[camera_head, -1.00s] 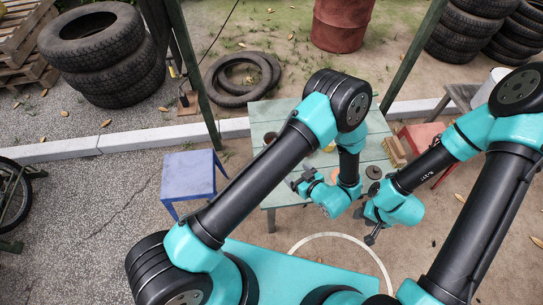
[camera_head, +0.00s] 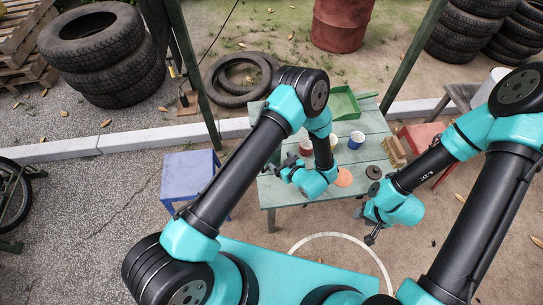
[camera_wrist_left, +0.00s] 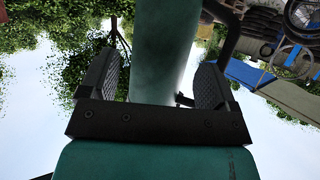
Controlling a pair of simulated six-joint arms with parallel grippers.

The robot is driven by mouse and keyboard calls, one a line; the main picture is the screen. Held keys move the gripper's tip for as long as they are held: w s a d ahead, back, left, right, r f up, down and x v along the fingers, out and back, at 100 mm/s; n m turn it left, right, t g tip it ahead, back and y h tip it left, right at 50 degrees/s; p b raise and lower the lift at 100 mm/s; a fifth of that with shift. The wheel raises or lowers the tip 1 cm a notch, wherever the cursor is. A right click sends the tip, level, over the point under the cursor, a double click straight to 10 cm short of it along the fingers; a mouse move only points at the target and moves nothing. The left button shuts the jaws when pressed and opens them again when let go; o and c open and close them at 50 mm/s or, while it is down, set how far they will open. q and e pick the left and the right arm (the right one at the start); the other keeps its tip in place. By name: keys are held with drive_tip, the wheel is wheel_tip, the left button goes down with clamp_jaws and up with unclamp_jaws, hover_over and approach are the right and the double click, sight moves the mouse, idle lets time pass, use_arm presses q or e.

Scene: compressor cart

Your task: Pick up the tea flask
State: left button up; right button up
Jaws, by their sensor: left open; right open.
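In the left wrist view a dull green, smooth cylinder (camera_wrist_left: 165,45), which looks like the tea flask, stands between the two dark fingers of my left gripper (camera_wrist_left: 163,85). Gaps show beside it, so the fingers are open around it and not closed on it. Its ends are out of view or hidden by the gripper. In the head view my left gripper (camera_head: 288,168) is over the left part of the table; I cannot make out the flask there, as my arm covers that area. My right gripper (camera_head: 371,236) is open and empty, off the table's front right.
The green table (camera_head: 288,192) carries a green tray (camera_head: 343,104), a blue cup (camera_head: 356,140), a reddish cup (camera_head: 305,146), an orange disc (camera_head: 343,177), a dark round item (camera_head: 374,172) and a wooden block (camera_head: 394,151). A blue stool (camera_head: 187,176) stands left of it.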

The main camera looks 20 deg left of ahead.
use_arm(q)
drive_tip(key=shift+x, duration=2.55)
drive_tip(key=shift+s+a+r, duration=0.1)
drive_tip(key=c, duration=1.3)
drive_tip(key=shift+r, duration=0.3)
drive_tip(key=shift+s+d+r, duration=0.65)
drive_tip(key=shift+s+r, duration=0.1)
drive_tip(key=shift+s, duration=1.8)
drive_tip(key=shift+s+d+r, duration=0.7)
drive_tip(key=shift+s, duration=1.85)
drive_tip(key=shift+s+d+r, duration=0.65)
drive_tip(key=shift+s+r, duration=0.1)
drive_tip(key=shift+s, duration=1.8)
